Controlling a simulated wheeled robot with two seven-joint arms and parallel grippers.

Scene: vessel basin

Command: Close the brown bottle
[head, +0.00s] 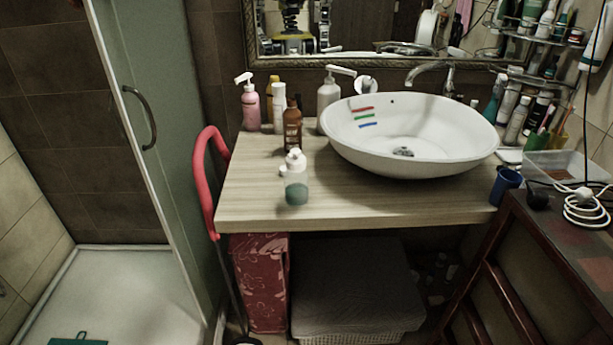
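A small brown bottle (292,132) stands upright on the wooden counter (400,200), left of the white basin (410,150). Its top is narrower than its body. The picture is too small to tell whether its cap is open or shut. A clear bottle with a white top and teal liquid (296,188) stands in front of it, nearer the counter's front edge. Neither of my grippers is in view.
A pink pump bottle (250,106), a white bottle (279,108) and a white pump bottle (328,96) stand around the brown one. A blue cup (505,184) is at the counter's right end. The counter's front left is mostly clear. A red handle (205,180) leans at its left edge.

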